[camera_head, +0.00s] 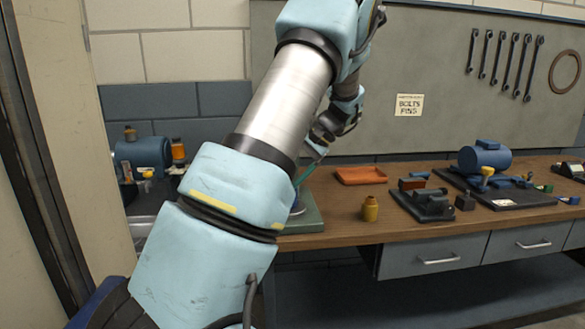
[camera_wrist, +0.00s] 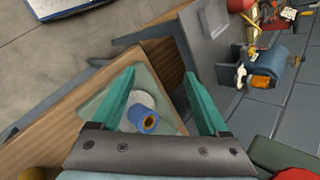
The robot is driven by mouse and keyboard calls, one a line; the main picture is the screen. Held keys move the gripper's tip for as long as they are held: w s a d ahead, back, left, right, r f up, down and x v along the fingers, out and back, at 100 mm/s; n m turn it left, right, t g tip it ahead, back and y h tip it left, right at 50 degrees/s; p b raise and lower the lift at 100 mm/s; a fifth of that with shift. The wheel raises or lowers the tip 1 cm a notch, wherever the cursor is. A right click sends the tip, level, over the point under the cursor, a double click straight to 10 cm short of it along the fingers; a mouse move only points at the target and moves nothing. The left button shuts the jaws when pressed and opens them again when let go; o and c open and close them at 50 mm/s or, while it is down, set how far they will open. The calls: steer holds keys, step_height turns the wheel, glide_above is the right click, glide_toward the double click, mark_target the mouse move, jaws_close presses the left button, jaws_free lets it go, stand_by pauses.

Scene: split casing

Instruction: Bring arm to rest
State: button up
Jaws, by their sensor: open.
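My arm (camera_head: 240,190) reaches up and across the middle of the head view and hides part of the bench. My gripper (camera_wrist: 159,73) is open in the wrist view, its two teal fingers spread apart with nothing held between them. In the head view only a bit of a teal finger shows beyond my arm. Below the fingers, in the wrist view, a blue cylinder with an orange-brown centre (camera_wrist: 143,118) stands on a pale disc on a green plate (camera_wrist: 166,84). The green plate also shows in the head view (camera_head: 308,222), at the bench's left end, partly hidden by my arm.
The wooden bench (camera_head: 340,205) holds an orange tray (camera_head: 361,175), a brass-coloured bottle (camera_head: 370,208), a dark fixture (camera_head: 425,203) and a blue cylindrical casing (camera_head: 485,157). Wrenches (camera_head: 505,62) hang on the wall board. A side surface at left carries another blue casing (camera_head: 142,155).

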steer(key=s+a+f+n+h, duration=0.1)
steer(key=s+f+h, duration=0.1)
steer(key=s, duration=0.5)
steer(key=s+a+f+n+t+h, duration=0.1)
steer(key=s+a+h, duration=0.1)
steer(key=s, duration=0.5)
steer(key=s+a+f+n+t+h, duration=0.1)
steer(key=s+h, duration=0.3)
steer(key=s, duration=0.4)
steer(key=shift+a+f+n, duration=0.3)
steer(key=shift+a+f, duration=0.35)
steer(key=shift+f, duration=0.2)
